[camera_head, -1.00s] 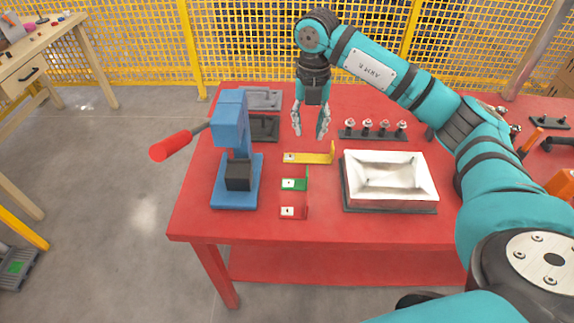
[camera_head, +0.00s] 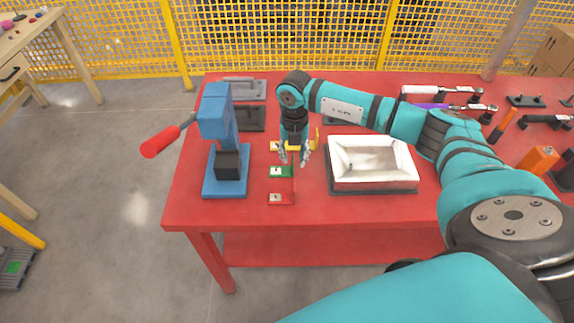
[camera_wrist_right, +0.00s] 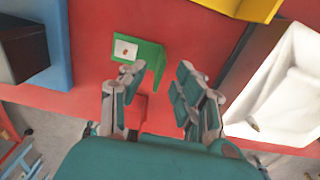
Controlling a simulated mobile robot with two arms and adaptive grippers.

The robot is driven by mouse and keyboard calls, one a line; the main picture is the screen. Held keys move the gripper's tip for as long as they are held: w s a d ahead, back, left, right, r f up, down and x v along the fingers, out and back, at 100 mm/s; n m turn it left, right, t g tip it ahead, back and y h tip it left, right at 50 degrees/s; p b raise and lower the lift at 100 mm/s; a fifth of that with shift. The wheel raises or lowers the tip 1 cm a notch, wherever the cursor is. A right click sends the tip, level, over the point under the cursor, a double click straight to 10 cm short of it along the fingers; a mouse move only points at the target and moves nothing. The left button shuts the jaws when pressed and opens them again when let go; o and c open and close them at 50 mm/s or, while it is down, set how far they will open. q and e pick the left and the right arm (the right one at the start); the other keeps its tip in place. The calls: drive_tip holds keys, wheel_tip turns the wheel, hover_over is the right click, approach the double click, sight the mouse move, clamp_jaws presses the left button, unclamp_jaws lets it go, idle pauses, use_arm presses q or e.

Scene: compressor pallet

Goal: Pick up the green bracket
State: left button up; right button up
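The green bracket (camera_head: 279,172) lies on the red table between the blue press and the white bin. Its upright end is at the right, and a pale label shows on its flat part. It also shows in the right wrist view (camera_wrist_right: 147,50), just beyond my fingertips. My right gripper (camera_head: 294,161) is open and empty, pointing down just above and behind the bracket in the head view. In the right wrist view the open gripper (camera_wrist_right: 162,76) has its fingers well apart, with the bracket's upright end ahead of the gap. My left gripper is not in view.
A yellow bracket (camera_head: 275,146) lies behind the green one, partly hidden by my gripper. A red bracket (camera_head: 279,198) lies in front. The blue press (camera_head: 222,150) stands left, the white bin (camera_head: 372,182) right. Table front edge is close.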

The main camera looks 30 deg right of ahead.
wheel_tip(320, 180, down, 2)
drive_tip(key=shift+f, duration=0.4)
drive_tip(key=c, duration=0.5)
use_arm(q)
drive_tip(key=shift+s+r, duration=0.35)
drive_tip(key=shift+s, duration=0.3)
use_arm(e)
clamp_jaws()
